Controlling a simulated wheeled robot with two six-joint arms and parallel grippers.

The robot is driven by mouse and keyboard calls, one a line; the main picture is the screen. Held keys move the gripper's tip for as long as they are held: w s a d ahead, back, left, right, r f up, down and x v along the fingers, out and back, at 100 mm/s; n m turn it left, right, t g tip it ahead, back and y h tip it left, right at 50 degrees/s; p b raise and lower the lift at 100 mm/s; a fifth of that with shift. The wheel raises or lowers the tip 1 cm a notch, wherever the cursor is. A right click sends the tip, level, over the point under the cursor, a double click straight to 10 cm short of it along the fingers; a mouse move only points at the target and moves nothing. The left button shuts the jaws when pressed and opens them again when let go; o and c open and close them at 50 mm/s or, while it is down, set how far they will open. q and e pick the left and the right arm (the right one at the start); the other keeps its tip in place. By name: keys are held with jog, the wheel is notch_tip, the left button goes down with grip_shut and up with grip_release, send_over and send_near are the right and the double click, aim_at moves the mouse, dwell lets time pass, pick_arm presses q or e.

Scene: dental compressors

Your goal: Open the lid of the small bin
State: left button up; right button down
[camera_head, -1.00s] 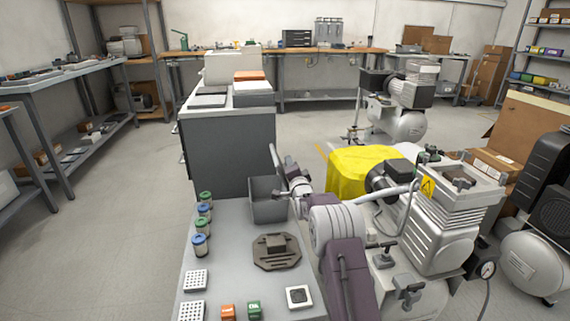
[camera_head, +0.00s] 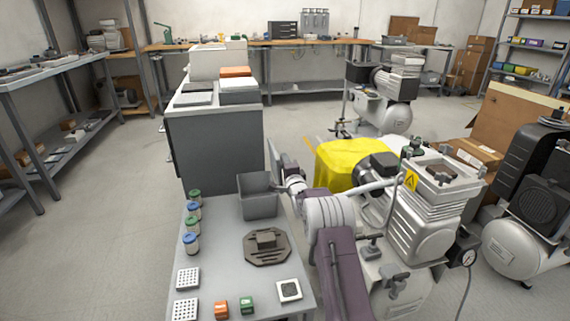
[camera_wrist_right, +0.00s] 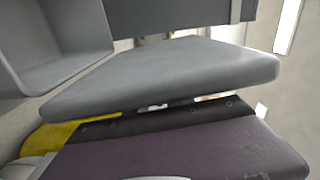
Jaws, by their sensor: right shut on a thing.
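The small grey bin (camera_head: 258,203) stands open at the far end of the narrow table. Its grey lid (camera_head: 273,162) is raised and stands steeply up at the bin's right side. In the right wrist view the lid (camera_wrist_right: 165,78) is a broad grey panel, with part of the bin (camera_wrist_right: 62,40) at upper left. My right gripper (camera_head: 283,172) is at the lid, shut on it; its fingertips are largely hidden. My left gripper is not in view.
On the table (camera_head: 216,262) are several small jars (camera_head: 191,222), a brown part (camera_head: 266,246), white trays and small boxes. A grey cabinet (camera_head: 216,148) stands behind the bin. A yellow cloth (camera_head: 345,166) and a compressor (camera_head: 425,215) are close on the right.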

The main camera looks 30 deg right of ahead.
aim_at(279, 164)
jog(key=c, duration=1.1)
grip_release()
jog(key=shift+s+a+r+p, duration=0.1)
jog(key=shift+s+p, duration=0.3)
jog(key=shift+s, duration=0.05)
jog(key=b+v, duration=0.3)
jog(key=v, duration=0.5)
jog(key=shift+s, duration=0.1)
jog(key=shift+f, duration=0.2)
